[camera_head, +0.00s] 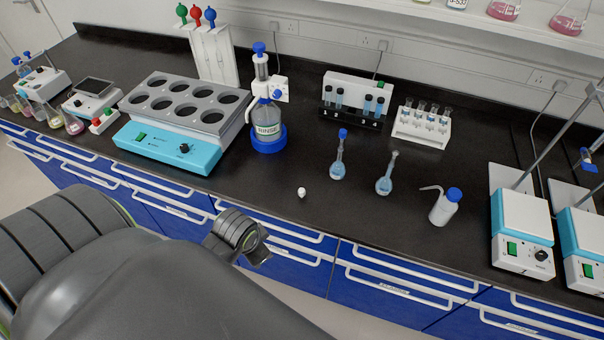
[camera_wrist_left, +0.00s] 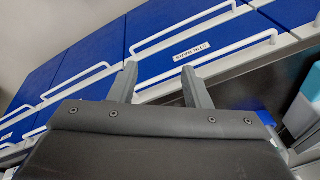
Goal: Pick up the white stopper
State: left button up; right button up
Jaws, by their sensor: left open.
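The white stopper (camera_head: 301,192) is a small white piece on the black bench top near its front edge, in the head view. My left arm comes in from the left, and its wrist end is in front of the bench, left of and nearer than the stopper. In the left wrist view my left gripper (camera_wrist_left: 159,68) is open, with nothing between its two fingers and the blue drawer fronts behind them. The stopper does not show in the wrist view. My right gripper is in neither view.
Two flasks with blue liquid (camera_head: 338,170) (camera_head: 384,185) stand right of the stopper, then a wash bottle (camera_head: 445,207). The bench around the stopper is clear. Drawers with white handles (camera_wrist_left: 205,57) face the gripper.

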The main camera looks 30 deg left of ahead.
pick_arm(q)
jog(key=w+a+r+m+g+p, duration=0.1)
jog(key=w+r+m, duration=0.2)
jog(key=w+m, duration=0.3)
jog(key=w+r+m+g, duration=0.1)
jog(key=w+r+m, duration=0.25)
jog(key=w, duration=0.45)
jog(key=m+h, duration=0.1)
jog(key=m, duration=0.5)
send_near(300, 189)
jog(key=shift+n+g, duration=0.25)
jog(key=shift+g, duration=0.15)
jog(key=f+b, duration=0.1)
jog(key=b, duration=0.3)
jog(key=f+b, duration=0.2)
jog(key=b, duration=0.2)
jog(key=f+b, duration=0.2)
jog(key=b, duration=0.2)
jog(key=shift+w+d+f, duration=0.1)
jog(key=shift+w+d, duration=0.05)
jog(key=shift+w, duration=0.15)
jog(key=shift+f+b, duration=0.35)
jog(key=shift+b, duration=0.05)
jog(key=shift+f+p, duration=0.3)
jog(key=shift+f, duration=1.9)
grip_shut()
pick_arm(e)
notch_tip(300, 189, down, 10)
